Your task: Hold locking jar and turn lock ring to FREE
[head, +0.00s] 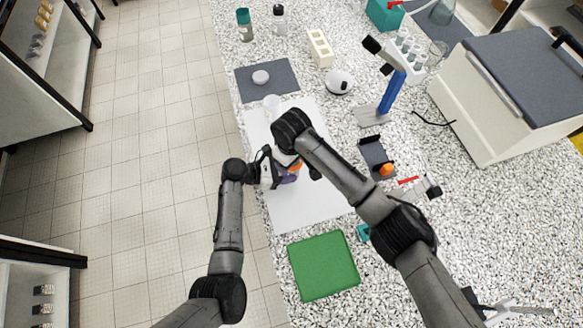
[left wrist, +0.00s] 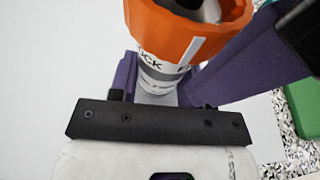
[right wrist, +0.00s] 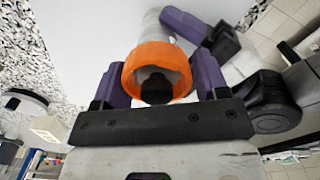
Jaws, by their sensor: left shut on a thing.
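The locking jar stands on a white mat (head: 312,205), with its orange lock ring (head: 296,166) on top. In the left wrist view the pale jar body (left wrist: 158,82) carries dark lettering, partly cut off, and a white line runs down the ring (left wrist: 193,48). My left gripper (head: 284,177) is shut on the jar body below the ring. My right gripper (right wrist: 160,88) is at the ring (right wrist: 155,62), its purple fingers on either side of it; they look open, and contact is unclear. In the head view my right arm hides much of the jar.
A white cup (head: 271,103) stands behind on the mat. A dark pad (head: 277,88) with a round white item lies further back. A green mat (head: 323,266) lies in front. A blue stand (head: 390,95) and a small dark tray (head: 374,155) are on the right.

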